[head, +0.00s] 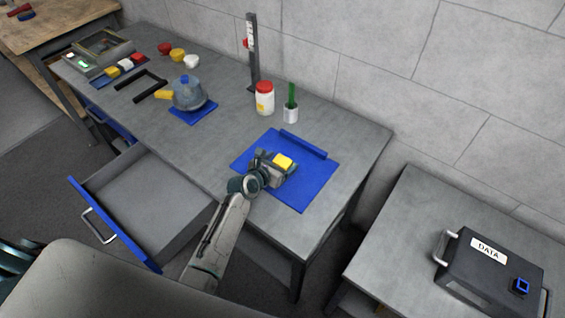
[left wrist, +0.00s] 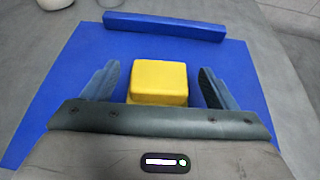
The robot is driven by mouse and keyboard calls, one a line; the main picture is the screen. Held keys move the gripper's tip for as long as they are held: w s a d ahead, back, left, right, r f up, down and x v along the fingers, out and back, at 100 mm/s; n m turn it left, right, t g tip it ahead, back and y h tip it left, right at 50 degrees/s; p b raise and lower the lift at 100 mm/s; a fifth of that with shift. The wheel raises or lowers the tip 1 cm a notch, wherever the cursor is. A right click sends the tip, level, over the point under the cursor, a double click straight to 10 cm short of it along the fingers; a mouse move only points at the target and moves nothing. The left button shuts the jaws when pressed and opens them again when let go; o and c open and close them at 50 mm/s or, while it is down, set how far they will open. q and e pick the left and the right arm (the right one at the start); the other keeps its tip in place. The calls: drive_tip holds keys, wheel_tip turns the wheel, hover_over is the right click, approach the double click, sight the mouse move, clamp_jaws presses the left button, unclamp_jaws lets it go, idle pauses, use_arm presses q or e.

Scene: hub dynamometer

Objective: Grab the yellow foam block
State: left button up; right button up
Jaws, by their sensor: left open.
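The yellow foam block (head: 283,161) is on the blue mat (head: 308,192) on the grey workbench. My left gripper (head: 279,163) is over the mat at the block. In the left wrist view the yellow foam block (left wrist: 158,80) sits between the two fingers of my left gripper (left wrist: 158,88). The fingers are open, with a gap showing on each side of the block. The near lower part of the block is hidden behind the gripper body. My right gripper is not in view.
A blue bar (head: 303,144) lies along the mat's far edge. A white jar with a red lid (head: 264,98) and a cup with a green item (head: 290,113) stand behind. A drawer (head: 145,200) is pulled out at the bench front. A dark DATA case (head: 490,270) is at right.

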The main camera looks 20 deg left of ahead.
use_arm(q)
drive_tip(key=shift+x, duration=0.85)
drive_tip(key=shift+c, duration=0.2)
drive_tip(key=c, duration=1)
drive_tip(key=shift+r, duration=0.15)
drive_tip(key=shift+c, duration=0.2)
